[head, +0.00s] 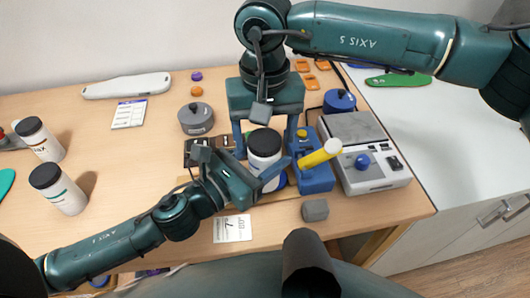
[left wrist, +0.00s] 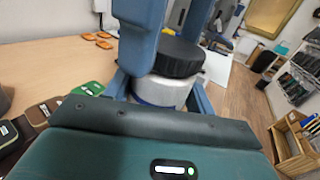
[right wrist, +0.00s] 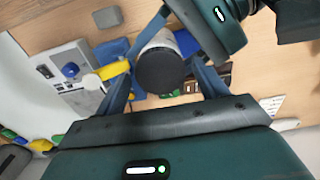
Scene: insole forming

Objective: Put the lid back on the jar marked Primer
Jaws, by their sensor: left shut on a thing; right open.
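A white jar (head: 264,165) with a black lid (head: 265,141) on top stands near the middle of the table; its label is not readable. My left gripper (head: 262,168) is shut on the jar's side. The left wrist view shows the jar (left wrist: 162,92) between the fingers and the black lid (left wrist: 178,57) sitting level on it; I cannot tell how tight. My right gripper (head: 265,130) points down from above, open, its fingers either side of the lid. In the right wrist view the lid (right wrist: 160,70) lies between the spread fingers, with a gap visible.
A blue device (head: 313,175) with a yellow cylinder (head: 320,153) stands just right of the jar, beside a grey-white scale (head: 372,165). A grey lidded pot (head: 196,119) is behind left. Two black-lidded jars (head: 40,140) (head: 58,189) stand far left. The table's left middle is clear.

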